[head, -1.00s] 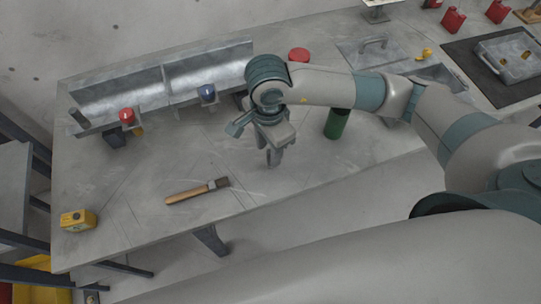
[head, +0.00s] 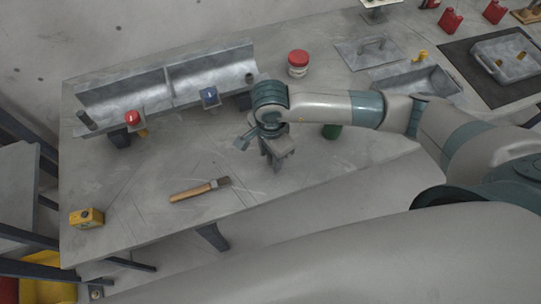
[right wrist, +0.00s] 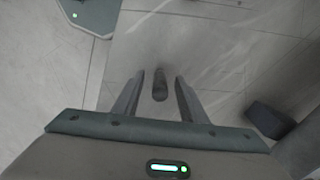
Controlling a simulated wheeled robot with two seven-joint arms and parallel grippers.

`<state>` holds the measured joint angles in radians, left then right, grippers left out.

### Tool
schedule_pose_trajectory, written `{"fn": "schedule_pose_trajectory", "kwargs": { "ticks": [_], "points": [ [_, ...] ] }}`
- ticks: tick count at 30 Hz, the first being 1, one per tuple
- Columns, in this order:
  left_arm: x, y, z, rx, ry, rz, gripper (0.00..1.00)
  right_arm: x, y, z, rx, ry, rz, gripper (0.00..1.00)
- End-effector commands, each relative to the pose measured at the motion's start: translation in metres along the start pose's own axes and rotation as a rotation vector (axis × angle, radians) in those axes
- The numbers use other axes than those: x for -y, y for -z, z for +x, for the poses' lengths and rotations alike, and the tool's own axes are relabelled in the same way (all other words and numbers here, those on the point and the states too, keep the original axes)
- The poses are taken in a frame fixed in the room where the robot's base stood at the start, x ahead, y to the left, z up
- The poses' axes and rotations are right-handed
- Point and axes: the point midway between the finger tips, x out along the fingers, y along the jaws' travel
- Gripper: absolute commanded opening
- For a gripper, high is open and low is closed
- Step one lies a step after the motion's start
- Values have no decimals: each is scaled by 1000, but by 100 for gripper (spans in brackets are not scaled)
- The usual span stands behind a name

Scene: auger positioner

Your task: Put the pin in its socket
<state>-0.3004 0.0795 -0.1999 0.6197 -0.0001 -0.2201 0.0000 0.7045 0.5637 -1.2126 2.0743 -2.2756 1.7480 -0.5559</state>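A short dark grey cylinder, which looks like the pin (right wrist: 160,85), shows between my right gripper's fingers in the right wrist view. A gap shows on each side of it. I cannot tell whether it stands or lies. My right gripper (right wrist: 160,92) is open and points down over the bench; it also shows in the head view (head: 272,164), in front of the trough's right end, where the pin is not distinguishable. A grey metal trough (head: 125,92) has a dark post (head: 86,120) at its left end and another (head: 249,78) at its right. I cannot identify the socket. My left gripper is out of view.
A red button (head: 132,117) and a blue button (head: 210,96) front the trough. A brush (head: 200,190), a yellow device (head: 87,218), a red-lidded jar (head: 298,63) and a green cylinder (head: 331,131) are on the bench (head: 130,190).

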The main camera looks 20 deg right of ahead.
Motion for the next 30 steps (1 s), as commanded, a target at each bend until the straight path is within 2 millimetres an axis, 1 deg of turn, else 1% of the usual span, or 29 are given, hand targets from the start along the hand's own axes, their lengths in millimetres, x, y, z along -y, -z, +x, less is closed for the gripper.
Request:
{"fn": "schedule_pose_trajectory", "kwargs": {
  "ticks": [7, 8, 9, 11, 12, 23, 26, 30],
  "points": [
    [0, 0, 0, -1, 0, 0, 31, 0, 0, 0, 0, 0, 0, 39],
    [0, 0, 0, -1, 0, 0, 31, 0, 0, 0, 0, 0, 0, 34],
    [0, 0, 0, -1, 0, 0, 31, 0, 0, 0, 0, 0, 0, 25],
    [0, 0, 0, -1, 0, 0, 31, 0, 0, 0, 0, 0, 0, 10],
    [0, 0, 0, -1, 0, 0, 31, 0, 0, 0, 0, 0, 0, 1],
    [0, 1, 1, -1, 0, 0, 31, 0, 0, -1, 0, 1, 0, 0],
    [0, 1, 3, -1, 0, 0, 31, 1, 0, -4, 1, 3, 0, 0],
    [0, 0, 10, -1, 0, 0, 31, 2, 0, -13, 1, 5, 0, 0]
  ]
}}
